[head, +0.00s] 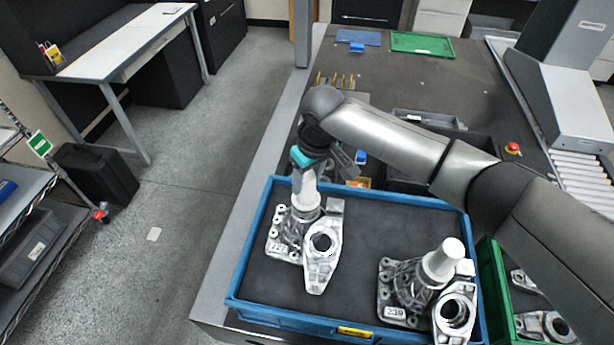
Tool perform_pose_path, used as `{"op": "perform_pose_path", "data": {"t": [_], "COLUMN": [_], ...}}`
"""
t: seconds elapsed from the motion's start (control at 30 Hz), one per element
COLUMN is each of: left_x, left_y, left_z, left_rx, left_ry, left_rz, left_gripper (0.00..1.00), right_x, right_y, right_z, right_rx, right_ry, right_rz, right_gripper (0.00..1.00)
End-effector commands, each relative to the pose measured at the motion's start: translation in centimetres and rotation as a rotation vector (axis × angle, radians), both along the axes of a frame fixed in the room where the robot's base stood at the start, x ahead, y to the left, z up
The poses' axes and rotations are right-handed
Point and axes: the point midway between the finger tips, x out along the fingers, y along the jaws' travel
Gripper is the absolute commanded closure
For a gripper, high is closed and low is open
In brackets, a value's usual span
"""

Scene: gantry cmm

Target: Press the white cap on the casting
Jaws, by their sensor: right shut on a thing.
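My right gripper (311,168) comes down from above and is shut on a white cap (305,195). The cap is upright over the round neck of the left grey metal casting (322,258) in the blue tray (244,252). The cap's lower end meets the casting's neck in the picture; I cannot tell how far it is seated. A second casting (397,284), labelled 239, stands in the tray's right front part with a white tapered cap (443,261) on top. My left gripper is not in view.
A green crate (494,283) with more castings stands right of the tray. Behind the tray are a grey open bin (428,119) and several brass-coloured pins (335,81). A red button (513,148) is at the right. The tray's middle is clear.

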Motion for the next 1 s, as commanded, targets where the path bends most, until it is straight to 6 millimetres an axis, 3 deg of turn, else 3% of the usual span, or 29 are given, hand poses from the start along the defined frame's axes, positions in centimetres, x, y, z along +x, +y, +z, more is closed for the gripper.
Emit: {"op": "perform_pose_path", "data": {"t": [0.3, 0.33, 0.63, 0.8, 0.93, 1.0], "left_x": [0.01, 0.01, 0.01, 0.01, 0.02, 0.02], "left_y": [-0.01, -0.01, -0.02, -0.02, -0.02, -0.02], "left_z": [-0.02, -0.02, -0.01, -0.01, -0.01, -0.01], "left_rx": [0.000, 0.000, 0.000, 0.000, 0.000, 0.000], "left_ry": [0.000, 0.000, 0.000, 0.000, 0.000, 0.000], "left_rz": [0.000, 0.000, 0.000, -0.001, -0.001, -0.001], "left_gripper": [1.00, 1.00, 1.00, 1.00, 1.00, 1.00], "right_x": [-0.02, -0.01, -0.02, -0.02, -0.02, -0.02], "right_y": [0.01, 0.01, 0.00, 0.00, -0.01, -0.01], "right_z": [-0.04, -0.04, -0.03, -0.03, -0.05, -0.05], "right_rx": [0.000, 0.000, 0.000, 0.000, 0.000, 0.000], "right_ry": [0.000, 0.000, 0.001, 0.001, 0.001, 0.001], "right_rz": [0.000, 0.000, -0.001, -0.001, -0.001, -0.001], "right_gripper": [1.00, 0.48, 0.15, 0.15, 0.01, 0.00]}}
